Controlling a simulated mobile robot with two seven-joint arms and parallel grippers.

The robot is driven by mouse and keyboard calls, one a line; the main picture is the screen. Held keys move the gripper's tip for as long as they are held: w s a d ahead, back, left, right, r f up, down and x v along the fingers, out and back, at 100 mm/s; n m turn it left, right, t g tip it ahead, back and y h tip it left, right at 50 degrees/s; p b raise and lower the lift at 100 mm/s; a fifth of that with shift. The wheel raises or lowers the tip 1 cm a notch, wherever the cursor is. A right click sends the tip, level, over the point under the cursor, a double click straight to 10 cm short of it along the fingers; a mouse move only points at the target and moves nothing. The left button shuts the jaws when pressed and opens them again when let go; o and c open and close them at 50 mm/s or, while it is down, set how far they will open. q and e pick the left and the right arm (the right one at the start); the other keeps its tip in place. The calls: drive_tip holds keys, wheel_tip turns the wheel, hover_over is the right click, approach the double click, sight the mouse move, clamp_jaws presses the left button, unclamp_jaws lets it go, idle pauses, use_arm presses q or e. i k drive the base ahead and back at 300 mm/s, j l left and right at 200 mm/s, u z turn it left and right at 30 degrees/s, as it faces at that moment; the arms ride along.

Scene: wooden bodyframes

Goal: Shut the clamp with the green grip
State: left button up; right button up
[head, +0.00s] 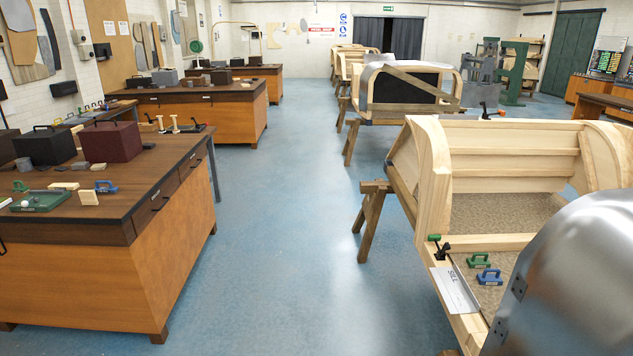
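The clamp with the green grip (435,238) is at the left edge of the nearest wooden bodyframe (437,190), by the front foot of its curved end. Its dark body sits on or against the frame's side rail. It is small in the view, and I cannot tell whether it is open or shut. Neither of my grippers is in the head view.
A metal plate (455,290) lies just below the clamp; green (479,260) and blue (489,277) handled blocks are beside it. A curved silver panel (590,270) fills the lower right. A wooden trestle (372,215) stands left of the frame. The blue aisle floor (290,220) is clear.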

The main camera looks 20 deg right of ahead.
sight(435, 239)
drive_tip(key=z, duration=1)
drive_tip(key=i+j+u, duration=0.25)
drive_tip(key=i+j, duration=0.2)
drive_tip(key=j, duration=0.2)
drive_tip(key=i+j+u, duration=0.25)
drive_tip(key=i+j, duration=0.35)
drive_tip(key=i, duration=0.45)
drive_tip(key=i+j, duration=0.1)
drive_tip(key=i, duration=0.4)
drive_tip(key=i+j+z, duration=0.1)
drive_tip(key=i, duration=0.45)
drive_tip(key=i+z, duration=0.4)
drive_tip(key=i+j+z, duration=0.2)
drive_tip(key=i+z, duration=0.15)
drive_tip(key=i+j+z, duration=0.25)
drive_tip(key=z, duration=0.15)
drive_tip(key=i+j+z, duration=0.1)
drive_tip(key=i+z, duration=0.15)
drive_tip(key=z, duration=0.25)
drive_tip(key=i+j+z, duration=0.2)
drive_tip(key=z, duration=0.25)
drive_tip(key=i+j+z, duration=0.15)
drive_tip(key=z, duration=0.35)
drive_tip(key=i+j+z, duration=0.15)
drive_tip(key=z, duration=0.15)
drive_tip(key=i+j+z, duration=0.1)
drive_tip(key=j+z, duration=0.6)
drive_tip(key=k+j, duration=0.05)
